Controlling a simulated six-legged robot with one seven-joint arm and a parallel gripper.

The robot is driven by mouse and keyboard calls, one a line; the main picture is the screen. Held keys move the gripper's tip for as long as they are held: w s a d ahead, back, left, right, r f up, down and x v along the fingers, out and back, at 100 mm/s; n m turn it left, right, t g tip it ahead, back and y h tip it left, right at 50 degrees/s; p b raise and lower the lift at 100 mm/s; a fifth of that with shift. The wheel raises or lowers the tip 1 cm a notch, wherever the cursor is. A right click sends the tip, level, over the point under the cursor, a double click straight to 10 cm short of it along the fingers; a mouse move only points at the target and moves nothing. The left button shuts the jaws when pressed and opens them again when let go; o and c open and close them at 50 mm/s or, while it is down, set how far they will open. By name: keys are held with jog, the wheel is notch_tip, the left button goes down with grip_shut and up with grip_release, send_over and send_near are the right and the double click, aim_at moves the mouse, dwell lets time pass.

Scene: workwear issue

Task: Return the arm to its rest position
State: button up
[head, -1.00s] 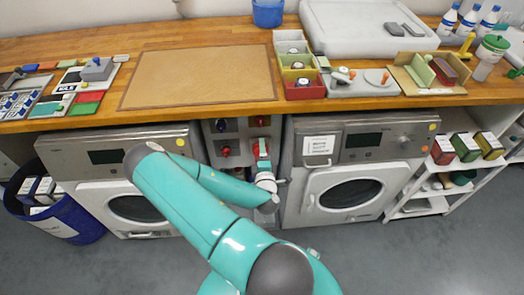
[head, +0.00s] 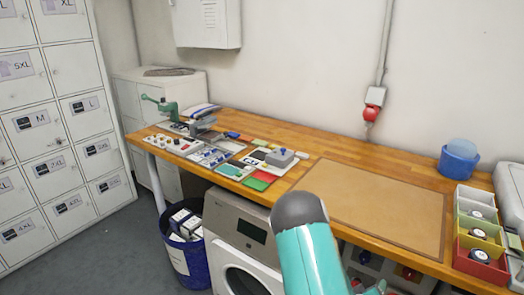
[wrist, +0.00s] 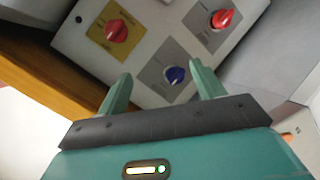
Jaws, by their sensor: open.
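My teal arm (head: 308,250) rises from the bottom of the head view, in front of the counter. The head view does not show my gripper. In the wrist view my gripper (wrist: 160,88) has its two teal fingers spread wide apart with nothing between them. Beyond the fingertips is a pale panel (wrist: 195,52) with a red knob on a yellow plate (wrist: 115,31), a blue knob (wrist: 175,74) and another red knob (wrist: 222,18). The fingers look apart from the knobs.
A wooden counter (head: 310,172) runs across the head view, with a brown mat (head: 365,205) and coloured bins (head: 478,235) on it. Below are a washing machine (head: 243,238) and a blue basket (head: 188,255). White lockers (head: 60,120) stand at left, with bare floor before them.

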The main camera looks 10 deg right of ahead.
jog(key=w+a+r+m+y, duration=0.1)
jog(key=w+a+r+y, duration=0.3)
jog(key=a+r, duration=0.65)
jog(key=w+a+r+m+y, duration=0.15)
jog(key=a+r+y, duration=0.35)
jog(key=a+r, duration=0.55)
jog(key=s+a+r+n+g+y, duration=0.1)
jog(key=s+a+r, duration=0.5)
jog(key=s, duration=0.3)
jog(key=s+a+r+n+y, duration=0.1)
jog(key=s+a+r, duration=0.4)
jog(key=s+r, duration=0.3)
jog(key=shift+s+a+g, duration=0.4)
jog(key=shift+s, duration=0.45)
jog(key=c, duration=0.6)
jog(key=shift+d, duration=0.1)
jog(key=shift+c, duration=0.5)
